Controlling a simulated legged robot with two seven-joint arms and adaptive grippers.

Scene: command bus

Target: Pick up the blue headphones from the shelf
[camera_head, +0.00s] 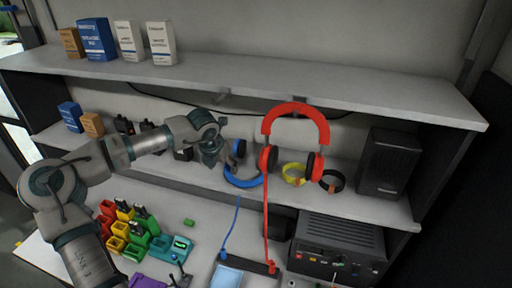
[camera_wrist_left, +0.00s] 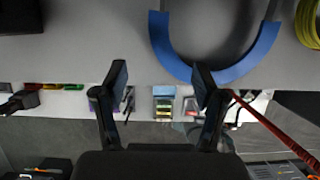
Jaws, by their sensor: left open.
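The blue headphones (camera_head: 243,182) lie on the lower shelf (camera_head: 375,207), with the blue band toward the shelf's front edge and a dark ear cup behind. A blue cable hangs from them over the edge. My left gripper (camera_head: 212,162) is just left of them, its fingers partly hidden by its own body in the head view. In the left wrist view the gripper (camera_wrist_left: 160,80) is open with nothing between its fingers. The blue band (camera_wrist_left: 228,72) curves beyond the right fingertip; whether they touch is unclear. My right gripper is not in view.
Red headphones (camera_head: 295,111) hang in front of the shelf, right beside the blue ones. Yellow (camera_head: 293,174) and black bands and a speaker (camera_head: 390,163) stand further right. The upper shelf (camera_head: 270,80) overhangs. Colored bins (camera_head: 118,229) and a black device (camera_head: 338,246) are below.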

